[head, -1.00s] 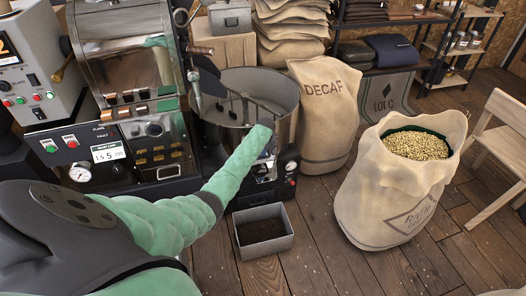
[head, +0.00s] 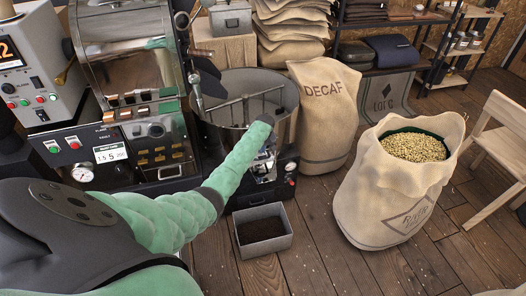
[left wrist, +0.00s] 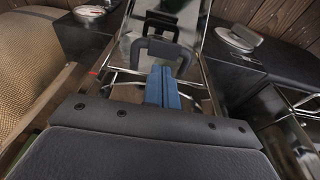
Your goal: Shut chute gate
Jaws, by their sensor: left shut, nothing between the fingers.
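In the left wrist view, the chute gate shows as a shiny metal plate with a dark U-shaped handle (left wrist: 160,50). My left gripper (left wrist: 163,76) has blue fingers pressed together with nothing between them. The fingertips point at the handle and overlap its lower part in the picture; I cannot tell whether they touch it. In the head view, my green left arm reaches down to the front of the round cooling drum (head: 215,112) and hides most of the gate and the gripper. I cannot tell how far open the gate is. My right gripper is out of view.
A grey metal bin (head: 264,248) with dark contents stands on the floor below the drum. A DECAF sack (head: 325,120) and an open sack of pale beans (head: 385,205) stand to the right. The roaster (head: 155,140) is on the left. Floor between bin and open sack is clear.

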